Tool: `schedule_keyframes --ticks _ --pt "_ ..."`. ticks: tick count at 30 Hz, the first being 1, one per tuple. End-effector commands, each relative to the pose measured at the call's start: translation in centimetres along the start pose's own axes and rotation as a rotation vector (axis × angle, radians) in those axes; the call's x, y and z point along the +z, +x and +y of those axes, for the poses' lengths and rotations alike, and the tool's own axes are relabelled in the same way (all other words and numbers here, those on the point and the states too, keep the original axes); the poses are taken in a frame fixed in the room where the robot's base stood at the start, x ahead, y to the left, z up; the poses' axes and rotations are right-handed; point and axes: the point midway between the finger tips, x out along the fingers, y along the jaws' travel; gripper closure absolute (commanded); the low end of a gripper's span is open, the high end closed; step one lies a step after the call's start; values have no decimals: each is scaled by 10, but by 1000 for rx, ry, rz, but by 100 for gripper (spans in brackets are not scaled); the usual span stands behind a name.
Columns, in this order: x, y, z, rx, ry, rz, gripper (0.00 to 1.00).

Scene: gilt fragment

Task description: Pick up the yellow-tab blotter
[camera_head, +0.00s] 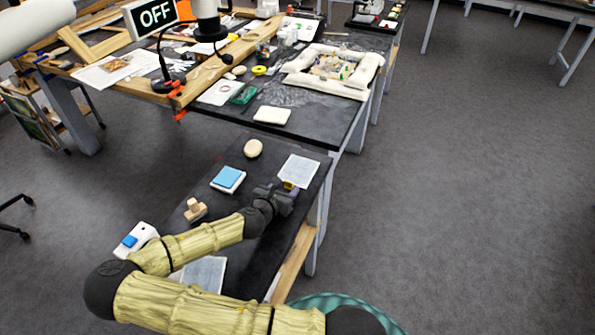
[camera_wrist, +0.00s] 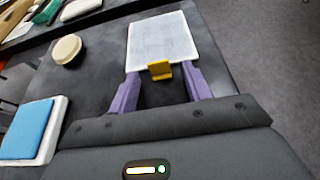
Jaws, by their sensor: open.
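The yellow-tab blotter is a pale flat sheet (camera_wrist: 160,38) with a yellow tab (camera_wrist: 160,70) on its near edge. It lies on the dark table in front of my gripper (camera_wrist: 163,88). The purple fingers are open, one on each side of the tab, with dark table visible between them. I cannot tell whether either finger touches the sheet. In the head view the blotter (camera_head: 299,169) lies near the table's right edge, with my gripper (camera_head: 284,189) at its near side.
A blue-topped white block (camera_head: 228,179), a round cream object (camera_head: 253,148) and a wooden stamp-like piece (camera_head: 195,210) stand to the left. Another pale sheet (camera_head: 205,273) lies nearer, partly behind my arm. A cluttered bench lies beyond; open floor is on the right.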

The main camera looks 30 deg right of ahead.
Motion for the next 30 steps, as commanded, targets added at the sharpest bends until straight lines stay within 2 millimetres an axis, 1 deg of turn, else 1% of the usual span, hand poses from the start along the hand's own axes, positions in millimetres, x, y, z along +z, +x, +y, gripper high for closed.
schedule_keyframes --ticks 13,14,15,17,18,21,30 --pt "0 0 0 -1 0 0 51" --pt "0 0 0 0 0 0 53" --pt "0 0 0 0 0 0 61" --pt "0 0 0 0 0 0 72" --pt "0 0 0 0 0 0 80" --pt "0 0 0 1 0 0 98" --pt "2 -1 1 1 1 0 98"
